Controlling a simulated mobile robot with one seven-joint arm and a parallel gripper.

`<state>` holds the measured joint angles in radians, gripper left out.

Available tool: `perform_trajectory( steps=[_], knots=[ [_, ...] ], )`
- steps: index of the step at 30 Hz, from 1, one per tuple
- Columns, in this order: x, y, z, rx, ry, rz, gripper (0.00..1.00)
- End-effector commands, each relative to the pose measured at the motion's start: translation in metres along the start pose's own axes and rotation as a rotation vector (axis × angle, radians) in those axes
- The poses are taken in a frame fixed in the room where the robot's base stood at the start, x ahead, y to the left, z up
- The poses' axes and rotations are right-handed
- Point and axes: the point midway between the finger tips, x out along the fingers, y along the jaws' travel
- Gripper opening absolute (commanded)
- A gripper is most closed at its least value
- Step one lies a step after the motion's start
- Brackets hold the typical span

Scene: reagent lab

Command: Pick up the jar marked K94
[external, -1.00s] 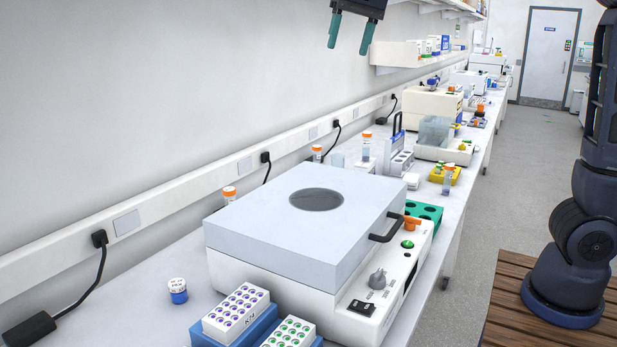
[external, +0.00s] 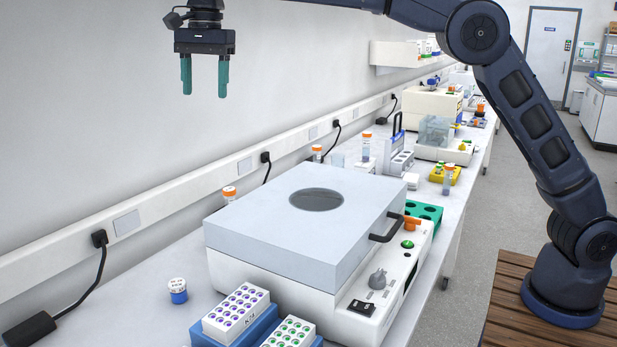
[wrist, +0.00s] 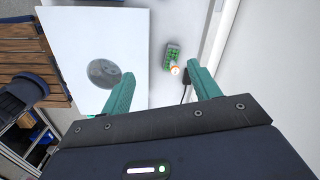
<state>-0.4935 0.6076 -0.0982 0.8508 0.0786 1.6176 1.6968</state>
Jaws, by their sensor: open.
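A small jar (external: 177,291) with a white lid and a blue body stands upright on the bench at the lower left of the external view. There is dark writing on its lid, too small to read surely, so I cannot confirm K94. My gripper (external: 204,94) is open and empty, fingers pointing down, high above the bench and well above the jar. In the wrist view my gripper (wrist: 160,70) shows two teal fingers spread apart with nothing between them. I cannot make out the jar in the wrist view.
A large white machine (external: 270,225) with a round dark window stands right of the jar. A rack of purple-marked vials (external: 236,312) is close in front. An orange-capped tube (external: 229,194) stands behind the machine. A green rack (wrist: 172,54) shows in the wrist view.

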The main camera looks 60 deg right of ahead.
Motion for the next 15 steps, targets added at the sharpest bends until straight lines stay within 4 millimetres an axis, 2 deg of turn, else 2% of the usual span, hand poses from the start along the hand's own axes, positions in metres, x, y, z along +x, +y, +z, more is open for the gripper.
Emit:
perform_trajectory(
  steps=[1, 6, 15],
  knots=[
    [0.013, -0.010, 0.013, 0.020, 0.003, 0.008, 0.61],
    [0.042, -0.032, 0.048, 0.101, 0.014, 0.029, 0.61],
    [0.074, -0.047, 0.084, 0.179, 0.027, 0.048, 0.61]
  ],
)
